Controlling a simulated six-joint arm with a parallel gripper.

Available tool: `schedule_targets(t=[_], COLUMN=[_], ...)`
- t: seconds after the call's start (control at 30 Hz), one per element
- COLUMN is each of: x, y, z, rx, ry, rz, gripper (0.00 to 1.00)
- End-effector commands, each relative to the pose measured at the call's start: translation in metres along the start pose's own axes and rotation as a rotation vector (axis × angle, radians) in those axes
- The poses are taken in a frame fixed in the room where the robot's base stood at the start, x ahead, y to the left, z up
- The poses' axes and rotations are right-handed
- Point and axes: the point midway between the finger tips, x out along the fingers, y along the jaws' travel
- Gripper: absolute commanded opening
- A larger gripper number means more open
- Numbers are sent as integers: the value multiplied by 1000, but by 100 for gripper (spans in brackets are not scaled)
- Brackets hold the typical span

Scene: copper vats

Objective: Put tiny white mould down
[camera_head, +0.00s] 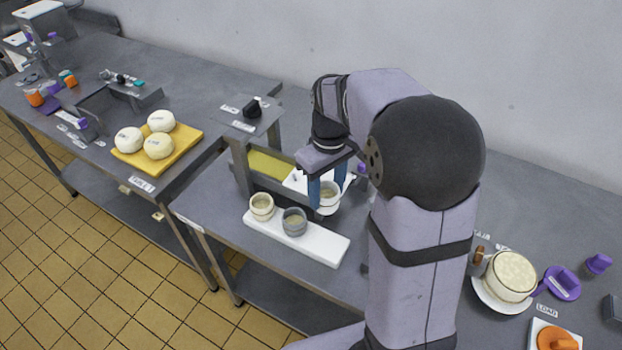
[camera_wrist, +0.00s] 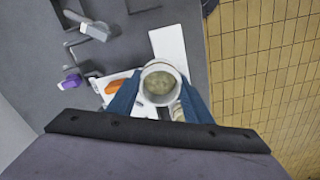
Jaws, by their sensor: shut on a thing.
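My gripper (camera_head: 327,192) is shut on a small white mould (camera_head: 328,201), with its blue fingers on either side. In the wrist view the white mould (camera_wrist: 160,80) looks upright, with pale, lumpy contents, between the fingertips (camera_wrist: 160,90). In the head view it shows just behind a long white board (camera_head: 318,249). A cream mould (camera_head: 262,208) and a grey mould (camera_head: 293,222) stand on the board's left part; its right part is bare. I cannot tell how high the held mould is above the surface.
A trough with yellow-green contents (camera_head: 270,165) stands behind the board. A white tray with an orange item (camera_wrist: 116,88) lies close to my gripper. A yellow board (camera_head: 188,140) with white rounds is on the left table. A filled round mould (camera_head: 512,274) stands at right.

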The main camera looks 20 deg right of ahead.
Motion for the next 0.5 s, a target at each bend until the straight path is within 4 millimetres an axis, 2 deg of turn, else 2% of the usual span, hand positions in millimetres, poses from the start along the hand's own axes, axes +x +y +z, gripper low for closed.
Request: schedule_targets(t=[0.3,0.5], x=[-32,-46], y=[28,41], z=[-69,-103], rx=[0,-1], ry=[0,0], rz=[0,0], gripper=[21,21])
